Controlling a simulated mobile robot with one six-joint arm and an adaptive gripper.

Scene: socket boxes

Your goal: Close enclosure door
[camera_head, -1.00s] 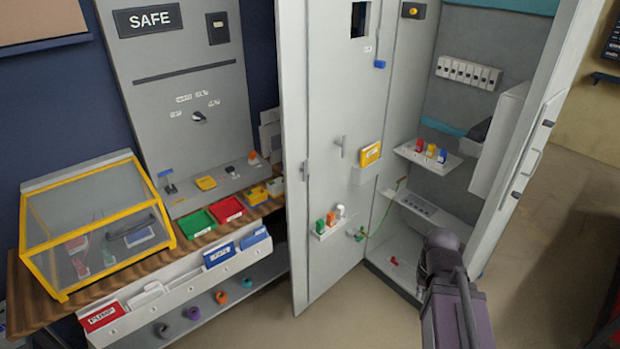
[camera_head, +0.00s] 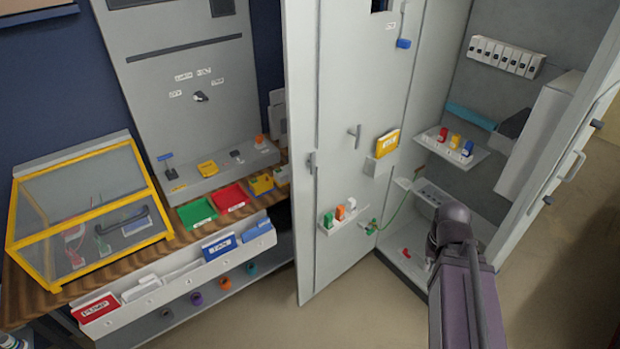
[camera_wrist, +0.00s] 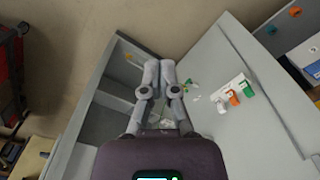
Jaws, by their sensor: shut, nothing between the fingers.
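The grey enclosure (camera_head: 505,95) stands open at the right in the head view, with its interior showing. Its left door (camera_head: 340,225) stands swung out, with a handle, a yellow booklet and a small shelf of coloured plugs on its face. Its right door (camera_head: 565,150) is also swung out, with a handle on its edge. In the wrist view, my gripper (camera_wrist: 161,63) is shut and empty, between the enclosure interior (camera_wrist: 105,125) and the left door's face (camera_wrist: 235,130). Contact with either is not clear. My arm hides part of the enclosure's bottom in the head view.
A wooden bench (camera_head: 40,283) at the left carries a yellow-framed clear case (camera_head: 85,205), a green tray (camera_head: 197,212) and a red tray (camera_head: 231,197). Inside the enclosure, a shelf (camera_head: 432,148) holds coloured plugs. Bare floor (camera_head: 365,310) lies in front.

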